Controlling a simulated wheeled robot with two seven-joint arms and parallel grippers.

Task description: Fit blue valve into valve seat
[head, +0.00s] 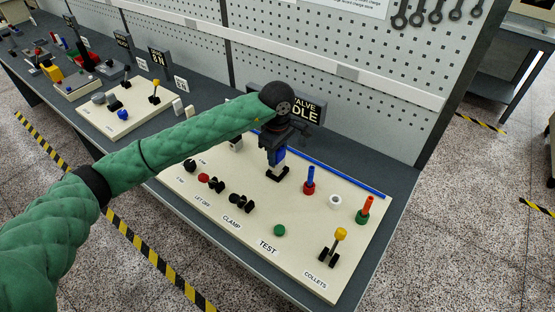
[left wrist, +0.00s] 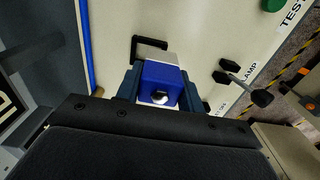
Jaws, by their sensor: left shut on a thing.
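The blue valve (head: 279,154) is a blue block with a pale grey lower part, upright under my left gripper (head: 277,141). In the left wrist view, the two fingers of my gripper (left wrist: 160,82) close on the sides of the valve (left wrist: 160,72), and a shiny round metal piece shows on its near face. A black angular bracket (head: 278,175) on the cream board lies at the valve's lower end; it also shows in the left wrist view (left wrist: 136,48). It may be the valve seat. I cannot tell whether the valve touches it. My right gripper is not in view.
A blue rail (head: 340,178) runs behind. A sign (head: 310,108) stands at the back.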

